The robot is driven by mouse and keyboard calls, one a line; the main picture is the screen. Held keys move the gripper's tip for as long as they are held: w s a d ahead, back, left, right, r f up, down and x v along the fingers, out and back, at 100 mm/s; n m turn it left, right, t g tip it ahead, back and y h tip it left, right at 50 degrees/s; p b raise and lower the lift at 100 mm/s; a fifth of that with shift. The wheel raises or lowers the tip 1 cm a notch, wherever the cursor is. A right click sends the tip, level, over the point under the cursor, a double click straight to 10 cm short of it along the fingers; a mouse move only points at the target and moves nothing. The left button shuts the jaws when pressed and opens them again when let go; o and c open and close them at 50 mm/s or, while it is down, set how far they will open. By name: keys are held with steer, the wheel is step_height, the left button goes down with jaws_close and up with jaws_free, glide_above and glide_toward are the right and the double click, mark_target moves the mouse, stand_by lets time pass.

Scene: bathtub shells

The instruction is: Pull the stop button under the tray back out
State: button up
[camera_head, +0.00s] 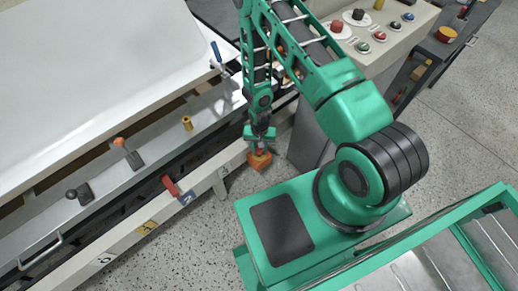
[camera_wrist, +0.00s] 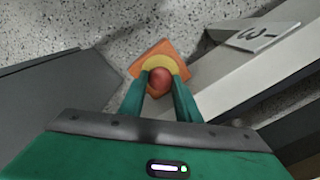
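The stop button has a round red head (camera_wrist: 160,83) on a yellow ring and an orange square base (camera_wrist: 148,55). In the head view its orange base (camera_head: 259,161) shows low beside the long white bench frame, below the tray's edge. My gripper (camera_wrist: 160,80) is at the button, with one green finger on each side of the red head. The head fills nearly all of the gap, and I cannot tell whether the fingers press on it. In the head view my gripper (camera_head: 260,139) points down at the button and partly hides it.
The grey ledge (camera_head: 160,137) carries an orange-topped lever (camera_head: 127,152), a yellow knob (camera_head: 187,123) and a black knob (camera_head: 72,193). A red handle (camera_head: 171,185) is on the front. A control panel (camera_head: 370,40) with several buttons stands at upper right. Speckled floor is open below.

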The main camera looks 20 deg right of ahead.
steer(key=shift+r, duration=0.35)
steer(key=shift+c, duration=0.2)
steer(key=o, duration=1.1)
steer(key=shift+r, duration=3.05)
